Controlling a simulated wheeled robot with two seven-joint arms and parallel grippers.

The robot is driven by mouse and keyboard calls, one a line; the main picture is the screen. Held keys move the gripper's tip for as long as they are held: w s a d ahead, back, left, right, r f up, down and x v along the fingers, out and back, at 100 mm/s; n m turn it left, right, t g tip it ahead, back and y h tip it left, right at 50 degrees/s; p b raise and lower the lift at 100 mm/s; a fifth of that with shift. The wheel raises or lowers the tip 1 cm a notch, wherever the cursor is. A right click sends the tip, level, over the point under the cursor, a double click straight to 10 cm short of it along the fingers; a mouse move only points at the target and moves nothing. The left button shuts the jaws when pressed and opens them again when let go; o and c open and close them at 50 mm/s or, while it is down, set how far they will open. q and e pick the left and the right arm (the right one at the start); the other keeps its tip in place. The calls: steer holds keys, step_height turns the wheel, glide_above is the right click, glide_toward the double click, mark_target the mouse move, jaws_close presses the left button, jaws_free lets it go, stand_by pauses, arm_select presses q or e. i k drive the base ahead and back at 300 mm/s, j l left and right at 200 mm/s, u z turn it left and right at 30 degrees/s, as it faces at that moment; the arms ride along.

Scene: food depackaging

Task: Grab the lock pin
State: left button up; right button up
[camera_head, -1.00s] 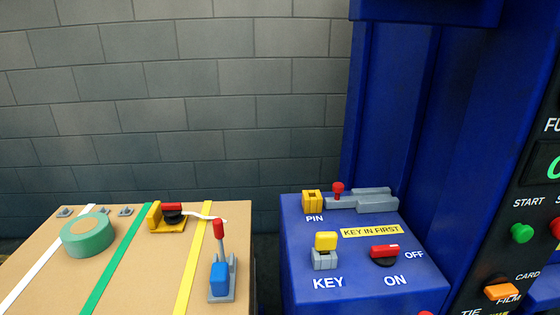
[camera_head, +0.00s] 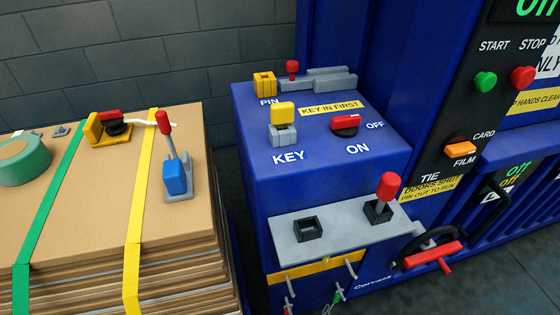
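Neither gripper shows in the head view. A red-knobbed pin (camera_head: 387,192) stands upright in a black square socket (camera_head: 377,212) on a grey shelf at the front of the blue machine. A second, empty-looking dark socket (camera_head: 307,229) is on the same shelf to the left. Another small red knob (camera_head: 292,69) stands on a grey sliding bolt (camera_head: 325,81) on the machine top, beside a yellow block (camera_head: 265,84) marked PIN. No label names either red knob as the lock pin.
The blue machine top holds a yellow key (camera_head: 283,112) and a red switch (camera_head: 345,122). Cardboard bales with a green tape roll (camera_head: 22,162) and a red-handled tool (camera_head: 174,170) stand at left. A red-handled wheel (camera_head: 433,255) is at lower right, below the control panel.

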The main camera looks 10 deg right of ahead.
mark_target(390, 183)
steer(key=k+l+z, duration=0.1)
steer(key=z, duration=0.35)
steer(key=l+z, duration=0.25)
steer(key=z, duration=0.15)
